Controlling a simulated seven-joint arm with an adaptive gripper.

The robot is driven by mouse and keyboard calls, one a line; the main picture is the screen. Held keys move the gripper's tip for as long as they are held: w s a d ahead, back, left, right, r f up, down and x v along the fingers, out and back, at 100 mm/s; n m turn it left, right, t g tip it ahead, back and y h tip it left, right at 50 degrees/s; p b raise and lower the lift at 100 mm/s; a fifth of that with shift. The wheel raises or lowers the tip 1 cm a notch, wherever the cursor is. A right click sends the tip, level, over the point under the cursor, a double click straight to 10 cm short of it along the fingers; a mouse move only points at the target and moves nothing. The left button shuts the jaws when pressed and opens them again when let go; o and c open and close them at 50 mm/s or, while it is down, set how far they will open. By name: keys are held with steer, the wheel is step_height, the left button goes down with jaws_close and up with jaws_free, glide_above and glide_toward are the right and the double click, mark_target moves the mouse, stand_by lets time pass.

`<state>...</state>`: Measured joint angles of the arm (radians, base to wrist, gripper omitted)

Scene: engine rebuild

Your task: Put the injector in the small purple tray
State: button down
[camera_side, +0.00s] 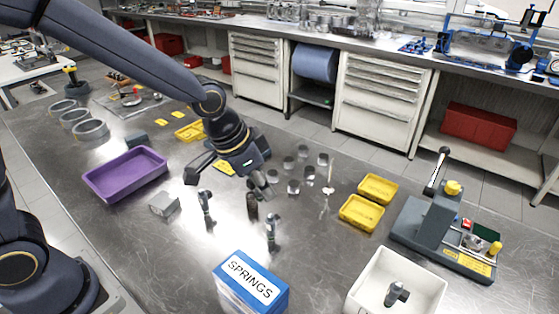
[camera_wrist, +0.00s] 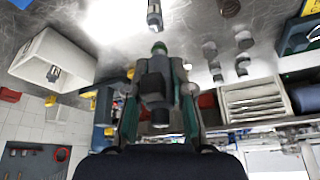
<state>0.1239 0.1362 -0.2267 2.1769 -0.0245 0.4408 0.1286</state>
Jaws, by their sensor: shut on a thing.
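The small purple tray (camera_side: 125,175) lies on the left of the bench and looks empty. My gripper (camera_side: 228,183) is low over the middle of the bench, to the right of the tray. In the wrist view my gripper (camera_wrist: 155,68) is shut on a dark injector (camera_wrist: 155,88) with a green tip, which lies between the fingers. In the side view I cannot tell its outline clearly. Similar slim parts show near the fingers, one on the left (camera_side: 207,210) and one on the right (camera_side: 272,232). A short dark cylinder (camera_side: 252,207) stands between them.
A grey block (camera_side: 164,205) stands between gripper and tray. The SPRINGS box (camera_side: 250,282) is in front, and a white bin (camera_side: 428,272) holds another part. Yellow trays (camera_side: 361,212) and several metal cups (camera_side: 303,151) are to the right.

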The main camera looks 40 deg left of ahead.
steer(key=s+a+n+y, duration=0.1)
steer(key=s+a+n, duration=0.25)
steer(key=a, duration=0.65)
steer(key=s+a+n+y, duration=0.2)
steer(key=s+a+n, duration=0.15)
steer(key=a, duration=0.75)
steer(key=s+a+n+y, duration=0.1)
steer(key=s+a+n, duration=0.25)
steer(key=a, duration=0.65)
steer(key=s+a+n+g+y, duration=0.1)
steer(key=s+a+n+y, duration=0.1)
steer(key=s+a+n, duration=0.45)
steer(key=m, duration=0.1)
glide_toward(130, 171)
steer(key=shift+w+a+f+h, duration=0.15)
steer(key=shift+w+a+f, duration=0.1)
steer(key=shift+a, duration=0.2)
steer(key=shift+w+a+f+h, duration=0.15)
steer(key=shift+w+a, duration=0.1)
steer(key=shift+a, duration=0.2)
steer(key=shift+w+a+f, duration=0.1)
steer(key=shift+w+f, duration=0.05)
steer(key=shift+f, duration=0.05)
steer(key=shift+w+a+f, duration=0.1)
steer(key=shift+f, duration=0.8)
steer(key=shift+w+a+f, duration=0.1)
steer(key=shift+f, duration=0.8)
